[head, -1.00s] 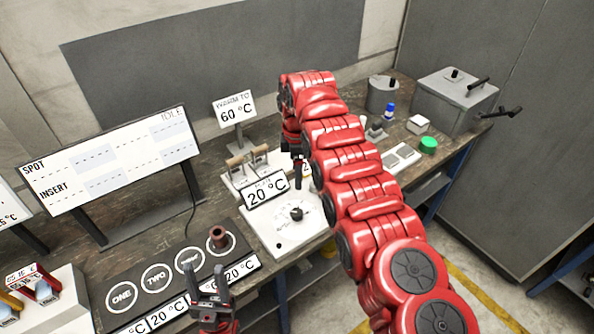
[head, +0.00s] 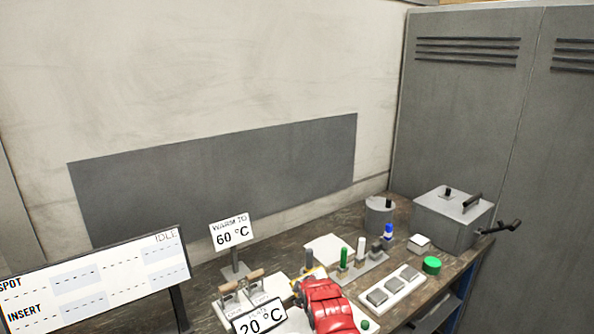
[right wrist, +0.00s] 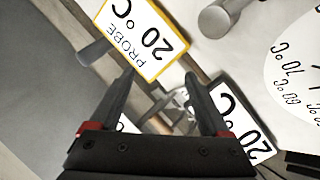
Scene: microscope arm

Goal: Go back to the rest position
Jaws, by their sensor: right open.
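My right gripper (right wrist: 161,75) is open in the right wrist view, its two dark fingers apart and no object visibly held. A yellow-edged "PROBE 20 °C" sign (right wrist: 138,38) shows beyond the left fingertip, and another 20 °C sign (right wrist: 242,125) is beside the right finger. In the head view, only a red part of one of my arms (head: 325,305) shows at the bottom, in front of the bench items. The gripper itself is not visible there. My left gripper is out of view.
A display (head: 95,285) stands on the bench at left. The "WARM TO 60 °C" sign (head: 231,232) stands behind the 20 °C sign (head: 262,318). Colored pegs, a green button (head: 431,265) and a grey lidded box (head: 450,218) are at right. A white dial (right wrist: 295,75) shows at the wrist view's right.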

